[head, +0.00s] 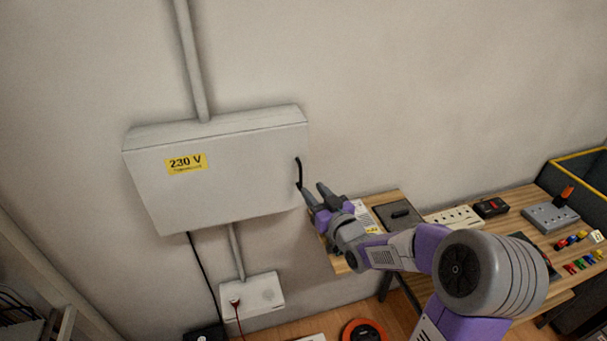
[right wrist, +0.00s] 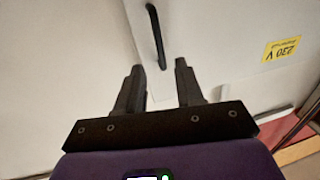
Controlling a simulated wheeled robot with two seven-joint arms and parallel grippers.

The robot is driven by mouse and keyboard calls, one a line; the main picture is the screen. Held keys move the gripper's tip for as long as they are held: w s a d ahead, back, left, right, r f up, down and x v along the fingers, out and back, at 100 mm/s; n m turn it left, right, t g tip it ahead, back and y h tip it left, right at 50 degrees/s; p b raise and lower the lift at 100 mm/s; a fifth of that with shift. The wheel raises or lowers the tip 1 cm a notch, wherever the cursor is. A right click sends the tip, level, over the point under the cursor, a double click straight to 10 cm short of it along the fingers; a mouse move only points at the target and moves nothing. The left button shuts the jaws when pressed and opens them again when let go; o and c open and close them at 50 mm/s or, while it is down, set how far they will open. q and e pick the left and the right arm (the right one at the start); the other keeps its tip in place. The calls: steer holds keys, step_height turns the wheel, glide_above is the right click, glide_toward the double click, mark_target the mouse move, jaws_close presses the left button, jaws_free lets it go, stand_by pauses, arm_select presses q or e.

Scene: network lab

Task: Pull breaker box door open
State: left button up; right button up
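The breaker box (head: 225,182) is a grey-white wall box with a yellow 230 V label (head: 186,163). Its door looks shut. A black handle (head: 298,172) stands upright near the door's right edge; it also shows in the right wrist view (right wrist: 156,36). My right gripper (head: 314,190) is open and empty, its fingertips just below and right of the handle. In the right wrist view the two fingers (right wrist: 158,65) are spread apart, with the handle's end between and just beyond the tips. I cannot tell whether they touch it. My left gripper is not in view.
A wooden workbench (head: 515,197) stands right of the box, with a grey case (head: 398,214), power strip (head: 452,217) and tools on it. A smaller wall box (head: 252,296) with cables hangs below. The wall in front of the door's left side is clear.

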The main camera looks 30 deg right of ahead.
mark_target(304, 181)
steer(key=w+p, duration=0.1)
steer(key=w, duration=0.5)
steer(key=shift+w+f, duration=0.15)
steer(key=shift+w, duration=0.1)
steer(key=shift+d, duration=0.1)
jaws_close()
stand_by(1.1)
